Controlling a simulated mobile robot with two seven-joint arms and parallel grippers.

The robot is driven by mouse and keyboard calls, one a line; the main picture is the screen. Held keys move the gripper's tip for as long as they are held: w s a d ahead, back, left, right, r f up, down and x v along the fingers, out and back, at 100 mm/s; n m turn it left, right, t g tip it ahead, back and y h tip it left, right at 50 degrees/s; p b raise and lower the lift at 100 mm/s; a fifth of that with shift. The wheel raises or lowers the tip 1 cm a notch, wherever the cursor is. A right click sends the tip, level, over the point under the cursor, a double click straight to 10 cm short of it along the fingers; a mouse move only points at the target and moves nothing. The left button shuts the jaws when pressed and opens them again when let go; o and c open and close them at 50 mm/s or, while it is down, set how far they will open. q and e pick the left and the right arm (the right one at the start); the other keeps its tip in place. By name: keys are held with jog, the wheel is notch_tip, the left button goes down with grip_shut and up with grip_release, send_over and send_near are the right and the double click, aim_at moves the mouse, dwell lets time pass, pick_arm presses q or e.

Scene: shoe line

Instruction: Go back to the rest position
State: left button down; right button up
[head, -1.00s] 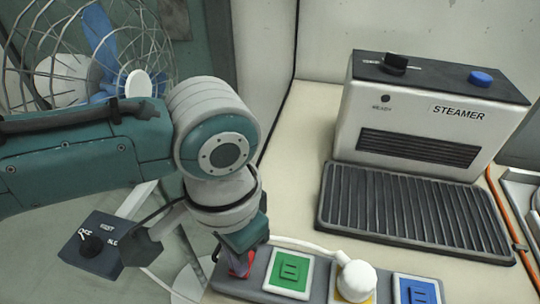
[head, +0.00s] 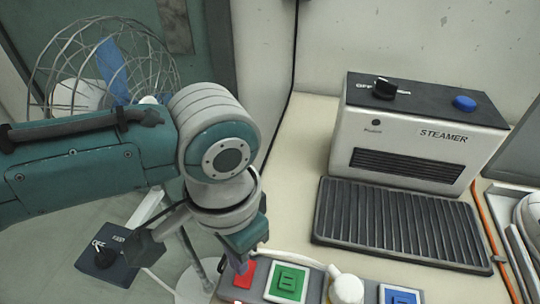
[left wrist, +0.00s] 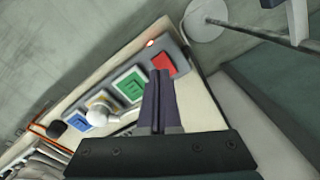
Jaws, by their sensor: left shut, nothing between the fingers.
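My left gripper (head: 240,266) is shut and empty. In the head view it points down by the red button (head: 246,270) at the left end of the grey button panel (head: 315,290). In the left wrist view the closed fingers (left wrist: 158,90) reach toward the same panel, with the red button (left wrist: 164,65) just past the tips. I cannot tell whether they touch it. A small light (left wrist: 150,43) glows at the panel's end. My right gripper is not in view.
The panel also has a green button (head: 287,283), a white knob (head: 347,288) and a blue button (head: 400,297). Behind it stand the steamer (head: 410,140) and its ribbed plate (head: 400,225). A caged fan (head: 100,75) and a control box (head: 103,257) are at the left.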

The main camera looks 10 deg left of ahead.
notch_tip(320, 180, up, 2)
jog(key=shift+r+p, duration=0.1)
jog(key=shift+p, duration=0.65)
